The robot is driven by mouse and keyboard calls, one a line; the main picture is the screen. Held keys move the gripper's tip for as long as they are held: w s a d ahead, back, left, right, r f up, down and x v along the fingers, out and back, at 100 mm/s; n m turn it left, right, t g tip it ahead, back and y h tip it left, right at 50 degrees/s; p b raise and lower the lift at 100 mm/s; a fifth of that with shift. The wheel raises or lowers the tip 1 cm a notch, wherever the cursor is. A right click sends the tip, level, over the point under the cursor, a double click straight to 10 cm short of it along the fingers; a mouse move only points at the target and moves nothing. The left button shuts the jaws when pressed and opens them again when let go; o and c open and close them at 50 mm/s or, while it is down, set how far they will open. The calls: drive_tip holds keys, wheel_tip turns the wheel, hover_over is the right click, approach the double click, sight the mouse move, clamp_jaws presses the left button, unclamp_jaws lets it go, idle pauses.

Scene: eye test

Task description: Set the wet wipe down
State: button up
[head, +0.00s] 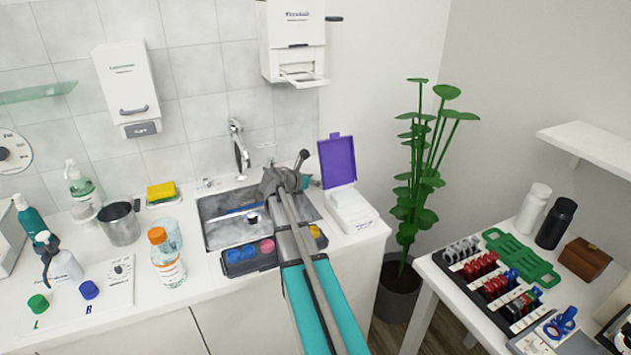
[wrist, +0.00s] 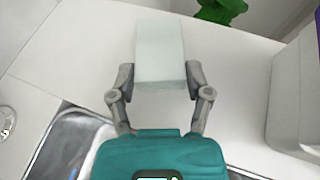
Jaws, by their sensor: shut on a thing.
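My gripper (wrist: 161,82) is shut on the wet wipe (wrist: 160,50), a pale white folded block held between both fingertips in the wrist view. White countertop (wrist: 75,50) lies behind and below it; I cannot tell whether the wipe touches it. In the head view my gripper (head: 287,180) is at the right end of the sink, left of the white box with the open purple lid (head: 338,160). I cannot make out the wipe there.
The metal sink (head: 215,208) lies left of my gripper, with the faucet (head: 239,145) behind it. A dark tray with colored round pieces (head: 248,253) sits at the sink's front. The white box (wrist: 290,95) stands right in the wrist view. A plant (head: 420,160) stands beyond the counter.

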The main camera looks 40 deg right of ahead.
drive_tip(key=shift+f, duration=0.2)
drive_tip(key=o, duration=0.7)
drive_tip(key=shift+o, duration=0.2)
drive_tip(key=shift+r, duration=0.15)
drive_tip(key=shift+r, duration=0.1)
drive_tip(key=p+v, duration=0.4)
drive_tip(key=v, duration=0.8)
drive_tip(key=shift+p, duration=0.3)
